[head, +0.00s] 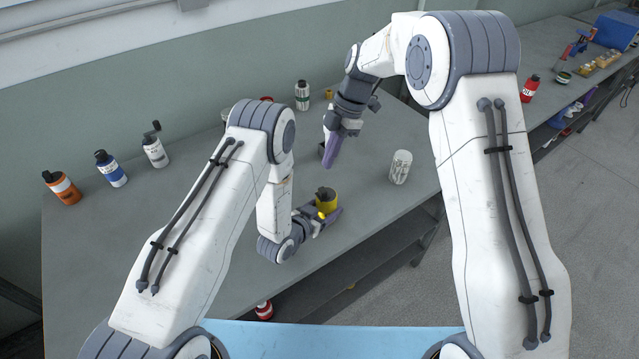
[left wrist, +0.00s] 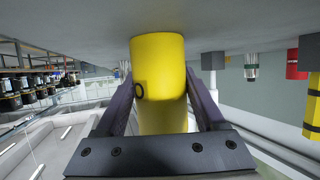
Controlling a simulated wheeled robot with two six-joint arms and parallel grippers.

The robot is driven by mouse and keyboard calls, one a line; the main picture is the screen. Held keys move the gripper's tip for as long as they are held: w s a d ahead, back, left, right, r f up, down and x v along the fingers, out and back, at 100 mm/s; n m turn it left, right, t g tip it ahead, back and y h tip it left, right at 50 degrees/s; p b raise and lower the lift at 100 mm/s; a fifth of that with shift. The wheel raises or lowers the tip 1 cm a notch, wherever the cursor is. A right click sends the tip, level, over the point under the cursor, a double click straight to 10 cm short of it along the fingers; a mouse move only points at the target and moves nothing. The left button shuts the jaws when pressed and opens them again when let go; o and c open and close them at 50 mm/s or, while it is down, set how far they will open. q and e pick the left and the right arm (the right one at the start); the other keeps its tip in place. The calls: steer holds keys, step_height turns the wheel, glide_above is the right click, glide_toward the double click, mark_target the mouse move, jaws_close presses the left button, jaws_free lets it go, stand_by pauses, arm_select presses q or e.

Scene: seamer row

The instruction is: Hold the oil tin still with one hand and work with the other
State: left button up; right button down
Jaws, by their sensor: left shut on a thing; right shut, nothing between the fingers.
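The oil tin (head: 328,206) is a yellow cylinder with a dark top (head: 325,192), standing on the grey table near its front edge. My left gripper (head: 322,214) is shut on it from the side. In the left wrist view the yellow body (left wrist: 160,85) sits between the two dark fingers, with a small dark ring mark on its side; its top cannot be made out there. My right gripper (head: 332,153) is shut and empty, its purple fingers pointing down, above and behind the tin and apart from it.
A white can (head: 400,167) stands right of the tin. Orange (head: 64,188), blue (head: 111,169) and grey (head: 155,151) bottles stand at the left back; another bottle (head: 302,96) stands at the back wall. A second bench with a red bottle (head: 530,89) lies at right. The table's left middle is clear.

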mark_target(325, 191)
steer(key=x, duration=1)
steer(key=shift+a, duration=0.1)
steer(key=shift+r, duration=0.1)
steer(key=w+d, duration=0.1)
steer(key=d, duration=0.2)
steer(key=shift+w, duration=0.35)
steer(key=v, duration=1)
arm_select(q)
steer(key=o, duration=1.5)
